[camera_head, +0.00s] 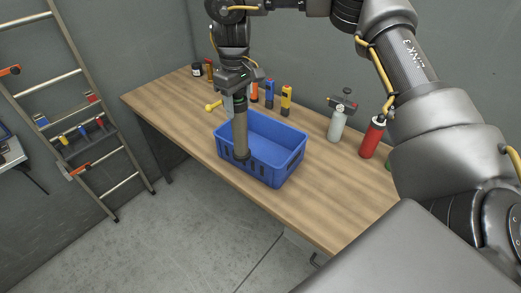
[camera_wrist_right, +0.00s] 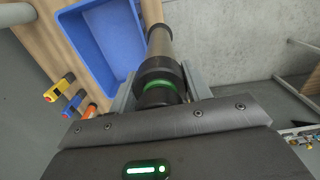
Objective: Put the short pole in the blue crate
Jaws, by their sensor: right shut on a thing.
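My right gripper (camera_head: 240,84) is shut on the upper end of a grey-brown pole (camera_head: 240,128), which hangs almost upright. The pole has black end parts and a green ring; it also shows in the right wrist view (camera_wrist_right: 160,45) between the fingers. The blue crate (camera_head: 286,166) stands on the workbench. In the head view, the pole's lower part overlaps the crate's near left wall. In the wrist view, the crate (camera_wrist_right: 82,44) lies left of the pole, whose far end overlaps its edge. I cannot tell how high the lower end is. My left gripper is not in view.
The wooden workbench (camera_head: 310,210) has free room at its front right. Orange, blue and yellow (camera_head: 286,100) items stand behind the crate. A pale canister (camera_head: 337,124) and a red bottle (camera_head: 372,138) stand right. A ladder (camera_head: 95,110) leans at left.

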